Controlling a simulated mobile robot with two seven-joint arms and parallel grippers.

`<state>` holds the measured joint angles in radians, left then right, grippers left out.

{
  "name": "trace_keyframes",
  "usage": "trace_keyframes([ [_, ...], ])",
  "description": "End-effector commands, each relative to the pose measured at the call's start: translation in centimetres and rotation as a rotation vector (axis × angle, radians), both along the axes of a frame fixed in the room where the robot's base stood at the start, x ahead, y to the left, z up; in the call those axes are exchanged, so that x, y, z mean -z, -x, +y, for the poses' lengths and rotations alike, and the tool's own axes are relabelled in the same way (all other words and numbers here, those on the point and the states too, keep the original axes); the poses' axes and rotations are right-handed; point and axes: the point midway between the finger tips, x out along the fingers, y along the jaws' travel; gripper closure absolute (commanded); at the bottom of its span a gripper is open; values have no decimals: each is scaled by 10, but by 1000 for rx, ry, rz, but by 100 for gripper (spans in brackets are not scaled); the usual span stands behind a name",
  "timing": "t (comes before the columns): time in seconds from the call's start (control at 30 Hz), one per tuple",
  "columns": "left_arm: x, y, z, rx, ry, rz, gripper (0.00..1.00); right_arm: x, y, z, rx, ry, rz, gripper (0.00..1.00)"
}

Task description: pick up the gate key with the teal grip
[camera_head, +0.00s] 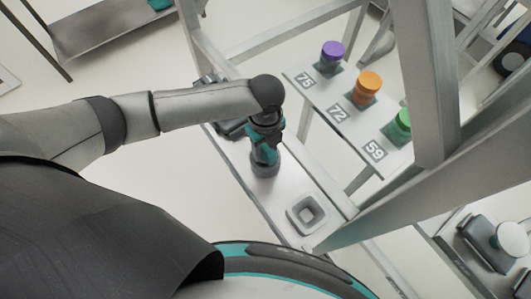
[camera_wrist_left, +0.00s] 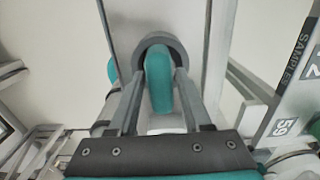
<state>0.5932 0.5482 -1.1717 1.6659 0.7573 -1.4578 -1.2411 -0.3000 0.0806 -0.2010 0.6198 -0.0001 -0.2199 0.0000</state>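The teal grip of the gate key (camera_wrist_left: 159,80) stands between the two fingers of my left gripper (camera_wrist_left: 161,72) in the left wrist view. The fingers look open, one on each side, with a small gap to the grip. A grey ring-like part (camera_wrist_left: 174,41) curves round the grip's far end. In the head view my left gripper (camera_head: 265,145) points down at the narrow white shelf, and teal shows at its fingers. The gripper hides most of the key there. My right gripper is not in view.
An empty square socket (camera_head: 293,217) sits on the same shelf. A sample rack (camera_head: 340,119) beyond holds purple (camera_head: 332,50), orange (camera_head: 369,83) and green (camera_head: 400,124) capped items, labelled 75, 72 and 59. A grey frame post (camera_head: 432,80) stands at right.

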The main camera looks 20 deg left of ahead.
Motion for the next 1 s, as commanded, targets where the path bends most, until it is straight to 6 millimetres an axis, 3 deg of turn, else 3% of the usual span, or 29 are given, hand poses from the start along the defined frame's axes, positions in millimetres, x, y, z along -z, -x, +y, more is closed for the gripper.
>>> trace_keyframes([
  [0.07,0,0,0,0,0,0,62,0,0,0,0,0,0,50],
  [0.4,0,0,0,-1,-1,-1,100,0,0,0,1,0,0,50],
  [1.0,-2,-1,0,-1,0,-2,100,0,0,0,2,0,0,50],
])
